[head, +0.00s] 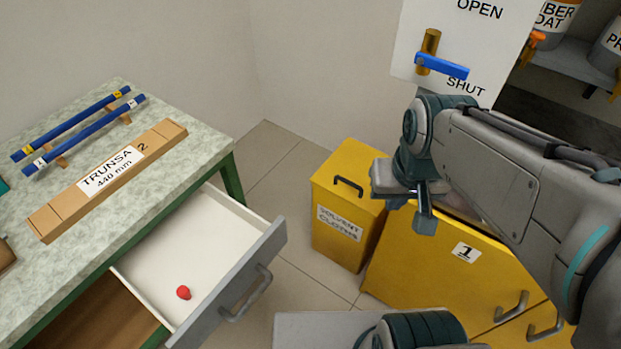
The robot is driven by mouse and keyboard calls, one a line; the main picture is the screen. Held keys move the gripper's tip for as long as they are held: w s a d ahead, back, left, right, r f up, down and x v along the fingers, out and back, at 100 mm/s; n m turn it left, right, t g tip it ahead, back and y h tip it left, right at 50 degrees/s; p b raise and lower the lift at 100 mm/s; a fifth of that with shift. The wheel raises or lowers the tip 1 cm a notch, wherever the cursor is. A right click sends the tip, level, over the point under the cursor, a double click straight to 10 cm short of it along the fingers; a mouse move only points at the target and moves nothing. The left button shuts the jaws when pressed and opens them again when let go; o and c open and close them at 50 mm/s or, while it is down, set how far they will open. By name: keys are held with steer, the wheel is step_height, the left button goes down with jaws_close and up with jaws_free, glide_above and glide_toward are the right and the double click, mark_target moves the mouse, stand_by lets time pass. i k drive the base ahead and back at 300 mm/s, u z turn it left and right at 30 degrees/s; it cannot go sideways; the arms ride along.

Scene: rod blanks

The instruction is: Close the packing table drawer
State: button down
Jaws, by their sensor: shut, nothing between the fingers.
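The packing table drawer (229,290) stands pulled out from the green-framed packing table (190,166) in the head view. It has a white inside, a grey front and a grey bar handle (247,294). A small red round object (183,292) lies on the drawer's floor. My gripper (425,220) is shut and empty, to the right of the drawer and apart from it. It hangs in front of the yellow cabinets, with its fingers pointing down.
Two blue rods (92,128) and a long cardboard box (110,178) lie on the table. A yellow solvent cloths bin (345,205) and a yellow cabinet (430,265) stand at the right. Tiled floor (290,215) shows between drawer and bin.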

mark_target(211, 245)
steer(key=z, duration=0.05)
steer(key=k, duration=1)
steer(key=u, duration=1.2)
steer(key=i, duration=0.5)
